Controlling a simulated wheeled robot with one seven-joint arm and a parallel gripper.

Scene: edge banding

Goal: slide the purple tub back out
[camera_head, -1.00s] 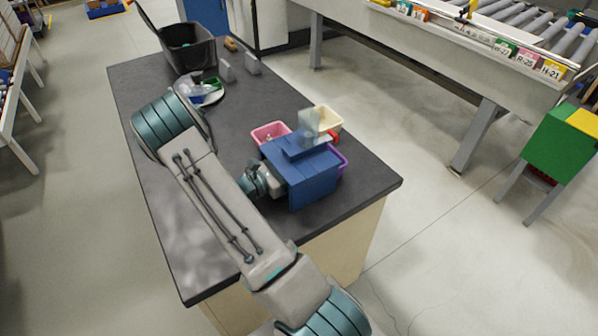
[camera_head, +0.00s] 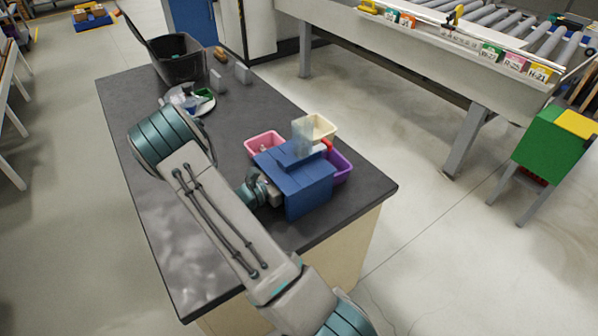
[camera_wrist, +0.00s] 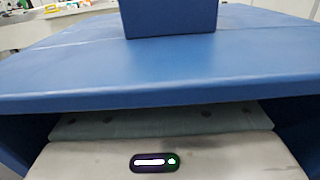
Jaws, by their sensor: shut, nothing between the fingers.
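The purple tub (camera_head: 341,165) shows in the head view, sticking out from the far right side of a blue bridge-like cover (camera_head: 310,198). The rest of the tub is hidden under or behind the cover. My gripper (camera_head: 274,193) reaches into the near left side of the cover, opposite the tub. In the wrist view, the grey body of my gripper (camera_wrist: 165,160) lies under the edge of the blue cover (camera_wrist: 160,85). My fingertips are hidden beneath it, so contact with the tub cannot be seen.
A pink tub (camera_head: 264,144) and a cream tub (camera_head: 318,127) stand behind the cover. A translucent block and a red item lie near its top. A plate (camera_head: 189,106) and a black bin (camera_head: 180,65) are farther back. The dark tabletop (camera_head: 350,205) is clear at the right corner.

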